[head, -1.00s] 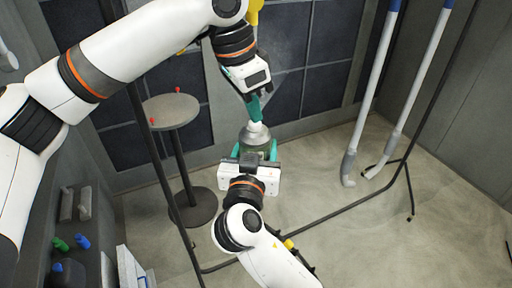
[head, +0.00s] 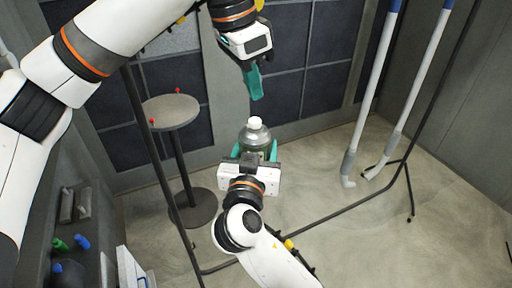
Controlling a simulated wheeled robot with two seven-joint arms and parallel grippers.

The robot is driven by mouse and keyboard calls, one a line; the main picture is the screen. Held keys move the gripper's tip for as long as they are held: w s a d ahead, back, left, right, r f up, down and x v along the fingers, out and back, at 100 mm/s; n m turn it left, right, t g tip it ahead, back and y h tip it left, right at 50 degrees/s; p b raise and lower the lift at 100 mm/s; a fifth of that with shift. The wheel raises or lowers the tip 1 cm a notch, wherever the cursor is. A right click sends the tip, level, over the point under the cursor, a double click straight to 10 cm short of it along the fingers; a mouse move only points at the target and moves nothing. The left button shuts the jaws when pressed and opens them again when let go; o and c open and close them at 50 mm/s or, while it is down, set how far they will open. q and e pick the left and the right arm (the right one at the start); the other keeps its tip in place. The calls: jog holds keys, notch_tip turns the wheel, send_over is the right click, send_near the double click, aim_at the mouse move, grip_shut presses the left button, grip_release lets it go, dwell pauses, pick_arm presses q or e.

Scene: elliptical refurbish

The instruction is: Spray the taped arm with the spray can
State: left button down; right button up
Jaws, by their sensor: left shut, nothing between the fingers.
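The spray can (head: 256,137) has a white top and a grey-green body. It is upright in my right gripper (head: 257,155), whose teal fingers are closed around its sides. My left gripper (head: 256,88) is above the can, clear of its top. Its teal fingers are shut and empty, pointing down. Two long white arm-shaped parts (head: 375,75) hang at the right, with blue at their upper ends and grey lower sections. The second one (head: 422,85) is to the right of the first. Their tops are cut off by the picture edge.
A round grey stand (head: 170,112) with red knobs is at the left. A black rack frame (head: 330,224) crosses the floor below the hanging parts. A shelf with green and blue caps (head: 82,242) is at the lower left. Open floor lies at the right.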

pick_arm(q)
jog(key=shift+r, duration=0.1)
jog(key=v, duration=1.1)
jog(key=shift+r, duration=0.35)
jog(key=shift+a, duration=0.1)
